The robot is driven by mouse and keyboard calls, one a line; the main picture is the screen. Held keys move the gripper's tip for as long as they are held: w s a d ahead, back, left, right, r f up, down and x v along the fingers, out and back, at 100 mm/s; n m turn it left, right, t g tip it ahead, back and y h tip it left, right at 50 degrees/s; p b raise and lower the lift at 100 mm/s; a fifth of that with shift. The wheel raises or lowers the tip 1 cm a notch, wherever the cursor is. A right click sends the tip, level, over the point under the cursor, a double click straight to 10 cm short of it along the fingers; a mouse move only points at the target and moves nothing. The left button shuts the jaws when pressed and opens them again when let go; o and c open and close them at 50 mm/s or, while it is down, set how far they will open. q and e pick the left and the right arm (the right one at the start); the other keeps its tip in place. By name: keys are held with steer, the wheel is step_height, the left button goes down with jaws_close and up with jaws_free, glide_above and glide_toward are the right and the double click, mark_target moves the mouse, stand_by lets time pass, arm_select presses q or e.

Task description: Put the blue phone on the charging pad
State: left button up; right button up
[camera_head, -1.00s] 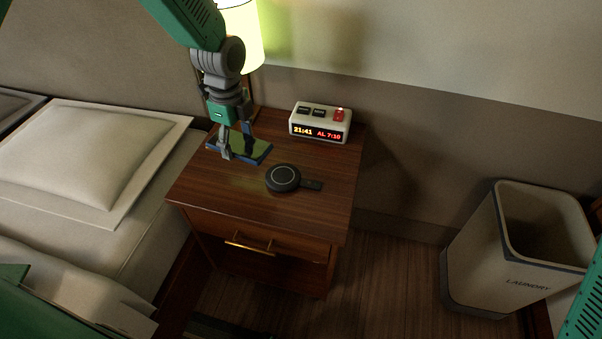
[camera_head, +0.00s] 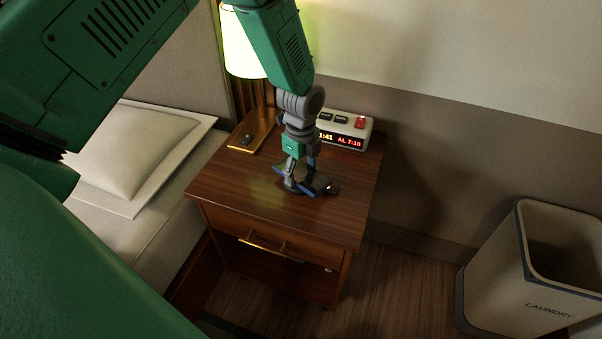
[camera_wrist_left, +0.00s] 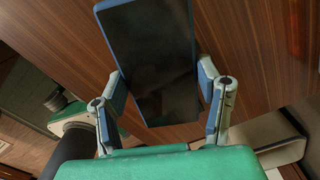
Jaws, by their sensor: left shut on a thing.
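The blue phone (camera_head: 319,184) has a dark screen and a blue edge. My left gripper (camera_head: 300,178) is shut on it and holds it over the charging pad on the nightstand. The round black charging pad (camera_head: 291,189) is mostly hidden by the gripper and phone; part of its rim and its tab (camera_head: 333,190) show. I cannot tell whether the phone touches the pad. In the left wrist view the phone (camera_wrist_left: 155,62) sits between the two fingers of the gripper (camera_wrist_left: 161,88), and the pad is hidden. My right gripper is not in view.
The wooden nightstand (camera_head: 228,190) also carries a white alarm clock (camera_head: 345,130) just behind the gripper and a lamp (camera_head: 244,50) at back left. A bed with a pillow (camera_head: 150,150) is at left. A laundry bin (camera_head: 500,275) stands at right. The nightstand's front top is clear.

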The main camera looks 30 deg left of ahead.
mark_target(300, 171)
arm_select(q)
steer(key=shift+d, duration=0.1)
steer(key=shift+a+f, duration=0.2)
steer(key=o, duration=1.3)
steer(key=shift+a, duration=0.1)
steer(key=shift+a+f, duration=0.1)
steer(key=shift+a, duration=0.05)
steer(key=shift+d+r, duration=0.2)
steer(key=shift+r, duration=0.05)
step_height(300, 171, up, 12)
steer(key=p, duration=0.3)
